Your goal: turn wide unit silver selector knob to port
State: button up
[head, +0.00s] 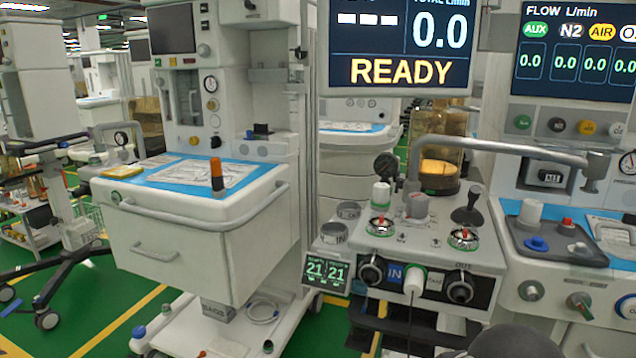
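No label shows which unit is the wide one. My gripper is not in view; a dark rounded shape at the bottom edge may be part of my arm.
A grey rail (500,147) arches over the middle unit's top and reaches the right unit. A black joystick-like lever (468,207) stands on the middle unit. A drawer cart (190,245) stands left. Green floor is open at lower left.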

aim_at(580, 301)
jog(key=z, duration=0.45)
jog(key=i+j+z, duration=0.1)
jog(key=z, duration=0.3)
jog(key=j+z, duration=0.15)
jog(key=z, duration=0.3)
jog(key=j+z, duration=0.15)
jog(key=z, duration=0.25)
jog(key=j+z, duration=0.15)
jog(key=z, duration=0.3)
jog(key=j+z, duration=0.1)
jog(key=z, duration=0.35)
jog(key=k+j, duration=0.1)
jog(key=j, duration=0.65)
jog(key=k+j+z, duration=0.1)
jog(key=j, duration=0.3)
jog(key=k+u, duration=0.25)
jog(key=k, duration=0.5)
jog(key=k+j+u, duration=0.25)
jog(key=k, duration=0.5)
jog(key=l, duration=0.1)
